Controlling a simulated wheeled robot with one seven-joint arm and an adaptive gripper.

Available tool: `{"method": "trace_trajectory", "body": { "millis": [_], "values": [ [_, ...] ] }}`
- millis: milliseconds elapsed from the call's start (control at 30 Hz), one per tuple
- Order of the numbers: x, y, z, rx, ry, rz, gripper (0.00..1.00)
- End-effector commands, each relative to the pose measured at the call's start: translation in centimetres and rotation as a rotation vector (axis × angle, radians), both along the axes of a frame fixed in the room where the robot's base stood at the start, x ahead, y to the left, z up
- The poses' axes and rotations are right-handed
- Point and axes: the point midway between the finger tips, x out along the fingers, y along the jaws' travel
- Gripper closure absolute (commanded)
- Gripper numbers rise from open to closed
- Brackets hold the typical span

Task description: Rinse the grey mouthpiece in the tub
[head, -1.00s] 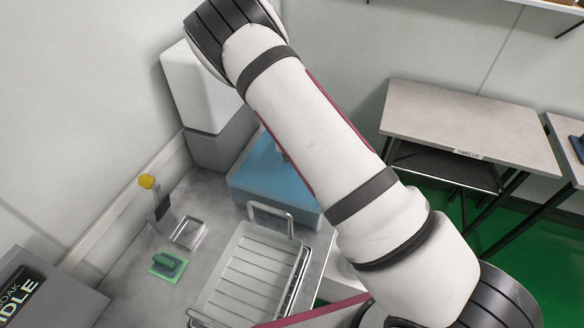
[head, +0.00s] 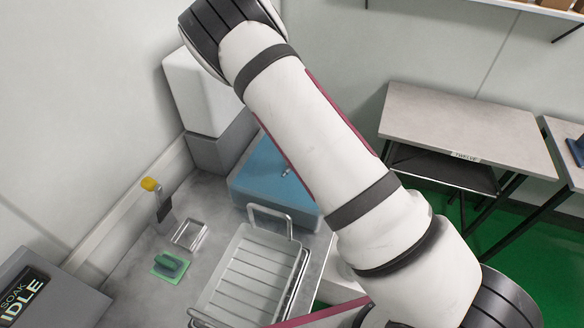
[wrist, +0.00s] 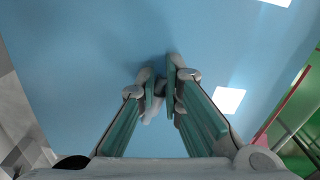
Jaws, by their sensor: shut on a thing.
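The blue tub (head: 258,199) stands on the grey counter behind the wire-handled rack. In the wrist view its blue inside (wrist: 95,60) fills most of the picture, with bright white reflections on it. My gripper (wrist: 160,92), with green-padded fingers, is shut on a small grey piece, which looks like the grey mouthpiece (wrist: 153,114). It is mostly hidden between the fingertips. The gripper is over the tub; I cannot tell whether the mouthpiece touches the water. In the head view my arm hides the gripper, and only a small grey bit shows at the arm's edge.
A white rack (head: 243,285) with a wire handle stands in front of the tub. Left of it are a small clear dish (head: 189,235), a green pad (head: 170,266) and a yellow-topped stand (head: 160,205). A white-and-grey unit (head: 205,95) stands behind. The SOAK IDLE box (head: 50,290) is front left.

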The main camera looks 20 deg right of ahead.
Motion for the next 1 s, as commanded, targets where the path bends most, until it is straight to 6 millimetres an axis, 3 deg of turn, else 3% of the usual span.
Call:
{"method": "trace_trajectory", "body": {
  "millis": [1000],
  "values": [
    [0.0,0.1,9.3,0.001,0.000,0.002,1.00]
  ]
}}
